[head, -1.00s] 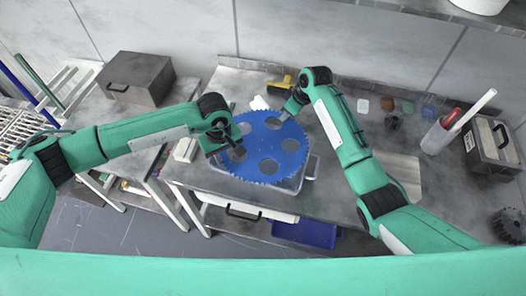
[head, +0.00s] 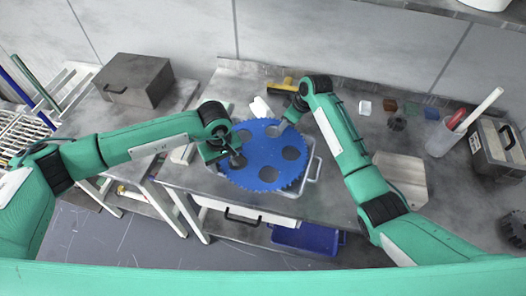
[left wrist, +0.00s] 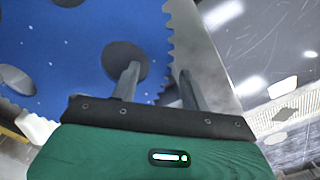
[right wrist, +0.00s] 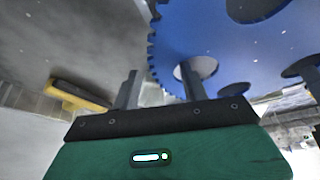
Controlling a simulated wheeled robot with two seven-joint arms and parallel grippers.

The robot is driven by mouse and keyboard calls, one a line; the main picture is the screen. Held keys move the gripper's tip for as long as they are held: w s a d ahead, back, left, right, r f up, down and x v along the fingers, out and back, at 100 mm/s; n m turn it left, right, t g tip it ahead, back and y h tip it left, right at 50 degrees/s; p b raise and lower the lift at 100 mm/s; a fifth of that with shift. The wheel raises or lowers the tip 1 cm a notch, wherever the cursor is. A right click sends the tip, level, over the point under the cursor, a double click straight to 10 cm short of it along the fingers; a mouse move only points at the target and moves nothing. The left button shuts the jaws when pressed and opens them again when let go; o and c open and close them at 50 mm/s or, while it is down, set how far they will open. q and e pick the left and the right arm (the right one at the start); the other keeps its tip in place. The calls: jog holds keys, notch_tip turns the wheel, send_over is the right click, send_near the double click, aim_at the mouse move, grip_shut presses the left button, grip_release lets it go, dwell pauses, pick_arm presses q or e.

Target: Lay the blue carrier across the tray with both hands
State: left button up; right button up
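The blue carrier (head: 263,152), a toothed disc with several round holes, lies over the clear tray (head: 315,171) and hides most of it. The tray's rim shows at the carrier's right and lower right. My left gripper (head: 232,157) is at the carrier's left edge. In the left wrist view its fingers (left wrist: 158,88) stand apart, one at a hole and one outside the teeth (left wrist: 168,70). My right gripper (head: 284,122) is at the upper right edge. In the right wrist view its fingers (right wrist: 160,88) also straddle the rim with gaps beside it.
A yellow-and-black tool (head: 283,85) and a white bottle (head: 261,107) lie behind the carrier. A grey case (head: 134,80) stands at left. A holder with a red-handled tool (head: 441,138) and another case (head: 494,148) stand at right. A blue bin (head: 305,238) is below the bench front.

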jog(key=shift+r, duration=0.15)
pick_arm(q)
notch_tip(320, 180, up, 12)
pick_arm(e)
jog(key=v, duration=1.1)
jog(key=shift+d+r, duration=0.25)
jog(key=shift+r, duration=0.05)
jog(key=shift+s, duration=0.15)
